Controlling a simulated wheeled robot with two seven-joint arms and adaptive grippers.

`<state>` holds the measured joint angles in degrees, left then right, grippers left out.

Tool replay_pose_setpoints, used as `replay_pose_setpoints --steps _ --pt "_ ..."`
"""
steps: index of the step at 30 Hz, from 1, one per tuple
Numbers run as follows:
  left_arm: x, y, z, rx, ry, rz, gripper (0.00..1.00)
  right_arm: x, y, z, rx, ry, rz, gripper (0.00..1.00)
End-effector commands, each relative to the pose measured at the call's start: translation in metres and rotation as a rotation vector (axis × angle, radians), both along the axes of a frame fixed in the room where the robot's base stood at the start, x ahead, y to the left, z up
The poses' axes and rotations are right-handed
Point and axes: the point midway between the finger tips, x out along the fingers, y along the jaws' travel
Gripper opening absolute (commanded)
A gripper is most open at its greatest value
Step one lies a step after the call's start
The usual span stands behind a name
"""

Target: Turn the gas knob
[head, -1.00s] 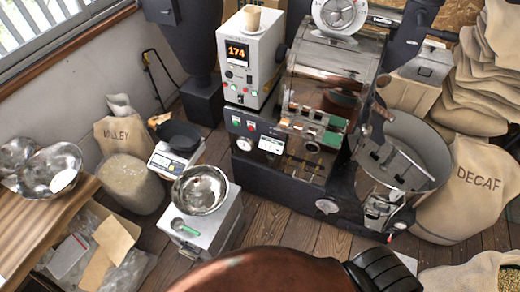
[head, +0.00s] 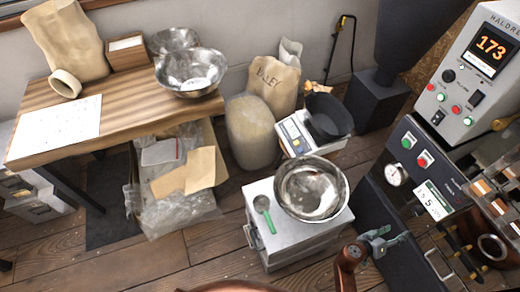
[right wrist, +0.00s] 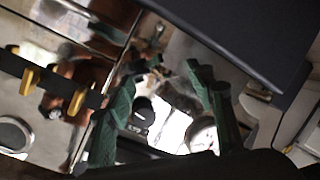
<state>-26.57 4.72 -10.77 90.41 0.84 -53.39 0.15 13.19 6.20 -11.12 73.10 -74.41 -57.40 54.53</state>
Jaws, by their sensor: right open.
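My right gripper (head: 384,242) is at the lower right of the head view, in front of the roaster's dark lower body. Its green fingers are spread and empty. In the right wrist view the open right gripper (right wrist: 165,115) frames a round black knob (right wrist: 143,112) with a pale mark, lying beyond the fingertips, apart from them as far as I can see. I cannot tell for certain that this is the gas knob. Another black knob (head: 448,76) is on the control box at the upper right of the head view. My left gripper is not in view.
The roaster's front has a pressure gauge (head: 397,174) and push buttons. A white box (head: 282,250) bearing a steel bowl (head: 312,190) stands left of my right gripper. A wooden table (head: 125,133) is further left. Yellow-tipped fittings (right wrist: 76,101) are close in the right wrist view.

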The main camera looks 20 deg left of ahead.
Motion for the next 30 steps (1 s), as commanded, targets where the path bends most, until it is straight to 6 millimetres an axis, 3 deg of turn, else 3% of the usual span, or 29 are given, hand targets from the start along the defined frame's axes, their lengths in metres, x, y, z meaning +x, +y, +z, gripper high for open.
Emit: replay_pose_setpoints --steps 1,6,9,24,30 --pt "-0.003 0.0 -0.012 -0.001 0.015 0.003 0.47 0.011 0.003 0.005 -0.026 -0.066 -0.016 0.5" --pt "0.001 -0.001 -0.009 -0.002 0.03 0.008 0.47 0.027 0.01 0.06 -0.085 -0.253 -0.058 0.5" --pt "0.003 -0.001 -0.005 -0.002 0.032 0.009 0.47 0.031 0.011 0.076 -0.098 -0.302 -0.067 0.5" --pt "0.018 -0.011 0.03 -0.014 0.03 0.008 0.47 0.074 -0.038 0.08 -0.103 -0.31 -0.068 0.5" --pt "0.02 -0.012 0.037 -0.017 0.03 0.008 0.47 0.08 -0.046 0.08 -0.101 -0.309 -0.068 0.5"
